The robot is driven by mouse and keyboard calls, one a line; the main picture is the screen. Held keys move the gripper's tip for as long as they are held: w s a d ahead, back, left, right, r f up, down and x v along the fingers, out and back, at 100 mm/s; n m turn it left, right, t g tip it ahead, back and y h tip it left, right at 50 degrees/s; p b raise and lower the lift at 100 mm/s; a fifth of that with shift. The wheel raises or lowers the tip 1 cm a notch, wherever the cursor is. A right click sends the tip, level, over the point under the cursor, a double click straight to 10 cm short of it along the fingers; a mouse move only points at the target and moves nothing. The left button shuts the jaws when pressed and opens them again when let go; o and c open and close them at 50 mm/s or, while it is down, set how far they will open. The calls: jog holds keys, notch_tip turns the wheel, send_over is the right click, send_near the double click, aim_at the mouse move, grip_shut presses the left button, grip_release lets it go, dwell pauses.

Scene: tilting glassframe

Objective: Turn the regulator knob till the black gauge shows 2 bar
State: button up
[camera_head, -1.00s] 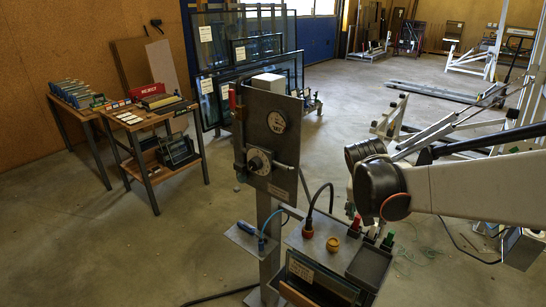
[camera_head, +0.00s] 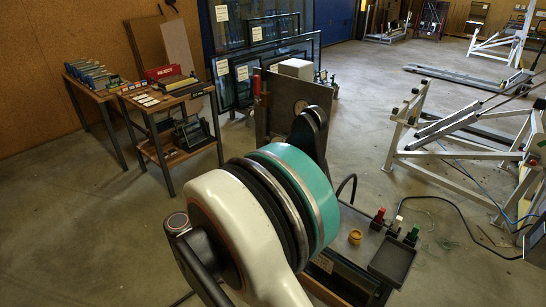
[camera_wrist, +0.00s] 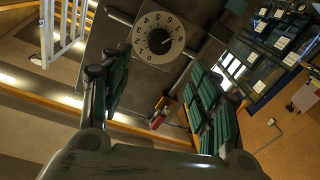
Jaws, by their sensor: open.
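A red handle (camera_head: 257,84) stands at the panel's left edge. A side table (camera_head: 158,104) stands left. Floor between is clear.

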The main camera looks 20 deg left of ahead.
jog(key=b+x, duration=0.2)
jog(key=x, duration=1.1)
jog(key=shift+b, duration=0.4)
jog(key=shift+d, duration=0.15)
jog(key=shift+c, duration=0.5)
jog(key=c, duration=1)
